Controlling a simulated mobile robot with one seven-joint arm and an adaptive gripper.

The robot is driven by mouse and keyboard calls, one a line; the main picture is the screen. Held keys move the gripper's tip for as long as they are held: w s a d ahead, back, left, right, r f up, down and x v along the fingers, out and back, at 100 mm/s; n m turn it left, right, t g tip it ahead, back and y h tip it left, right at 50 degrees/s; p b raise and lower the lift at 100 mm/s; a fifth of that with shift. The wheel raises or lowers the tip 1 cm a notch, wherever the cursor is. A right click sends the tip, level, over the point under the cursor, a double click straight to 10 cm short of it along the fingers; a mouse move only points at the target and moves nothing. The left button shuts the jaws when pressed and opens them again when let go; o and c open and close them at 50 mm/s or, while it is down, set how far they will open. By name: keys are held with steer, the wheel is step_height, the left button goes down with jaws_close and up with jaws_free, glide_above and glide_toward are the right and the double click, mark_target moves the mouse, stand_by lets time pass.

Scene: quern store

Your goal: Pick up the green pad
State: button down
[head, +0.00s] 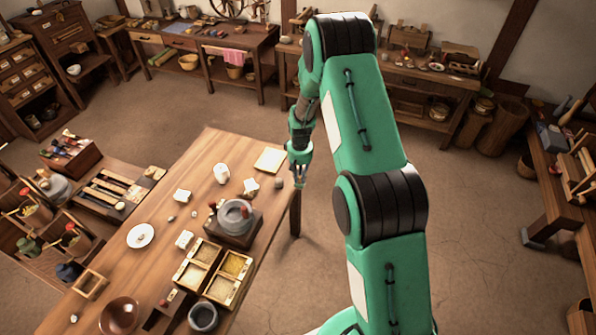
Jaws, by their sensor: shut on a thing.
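My gripper (299,178) points down at the right corner of the wooden table (210,180) in the head view. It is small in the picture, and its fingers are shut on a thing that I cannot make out. I do not see a separate green pad on the table; the green near the fingers is my own arm's colour. I cannot tell how high the gripper is above the table corner.
Near the gripper are a small white block (250,185), a pale square board (270,160) and a stone quern (235,216). A divided wooden tray (199,254) and a white plate (141,236) are farther left. The floor (460,240) to the right is clear.

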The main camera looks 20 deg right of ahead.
steer(key=shift+s+a, duration=0.1)
steer(key=shift+s, duration=0.6)
